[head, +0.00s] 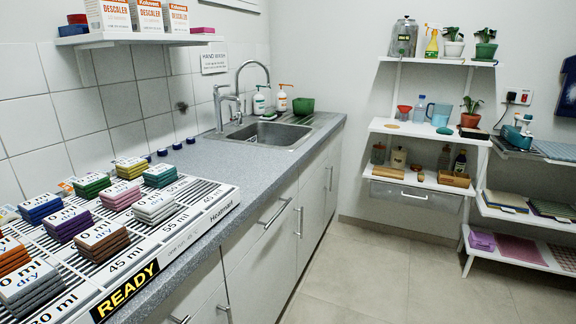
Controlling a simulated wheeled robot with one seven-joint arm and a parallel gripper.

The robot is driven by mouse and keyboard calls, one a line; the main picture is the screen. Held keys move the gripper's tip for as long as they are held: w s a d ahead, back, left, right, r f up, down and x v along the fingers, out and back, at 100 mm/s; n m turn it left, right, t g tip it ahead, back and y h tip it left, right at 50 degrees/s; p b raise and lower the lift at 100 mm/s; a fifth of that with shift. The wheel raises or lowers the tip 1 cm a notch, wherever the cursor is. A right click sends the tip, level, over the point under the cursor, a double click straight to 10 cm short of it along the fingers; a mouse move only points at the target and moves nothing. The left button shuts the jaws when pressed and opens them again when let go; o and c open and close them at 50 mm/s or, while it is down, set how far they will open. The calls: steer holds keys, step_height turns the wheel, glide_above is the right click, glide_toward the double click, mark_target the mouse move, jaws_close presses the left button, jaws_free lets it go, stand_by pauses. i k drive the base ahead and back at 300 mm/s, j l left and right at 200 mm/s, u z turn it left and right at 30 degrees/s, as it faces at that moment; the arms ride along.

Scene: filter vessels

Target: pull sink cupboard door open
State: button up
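The steel sink (268,134) is set in the speckled grey counter on the left side of the head view. Below it, the white counter front holds a narrow cupboard door (310,222) with an upright bar handle (299,222). Farther along is another door (333,180) with an upright handle (330,178). These doors look shut, flush with the front. I cannot tell which one is named the sink cupboard door. My gripper is not in view.
A drawer front with a slanted-looking bar handle (275,213) is nearer. A heated rack (150,225) with stacked coloured pads covers the near counter. White shelves (430,130) stand against the back wall. The tiled floor (370,275) before the cupboards is clear.

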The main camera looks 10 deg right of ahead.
mark_target(312, 196)
steer(key=i+l+z, duration=0.35)
steer(key=i, duration=0.2)
steer(key=i+l+z, duration=0.35)
steer(key=i, duration=0.2)
steer(key=i+z, duration=0.35)
steer(key=i, duration=0.25)
steer(key=i+u, duration=0.2)
steer(key=i, duration=0.25)
steer(key=i+l+u, duration=0.2)
steer(key=i, duration=0.25)
steer(key=i+l+u, duration=0.15)
steer(key=i, duration=0.3)
steer(key=i+l+u, duration=0.2)
steer(key=i, duration=0.25)
steer(key=i+l+u, duration=0.9)
steer(key=l+u, duration=0.2)
steer(key=l, duration=0.1)
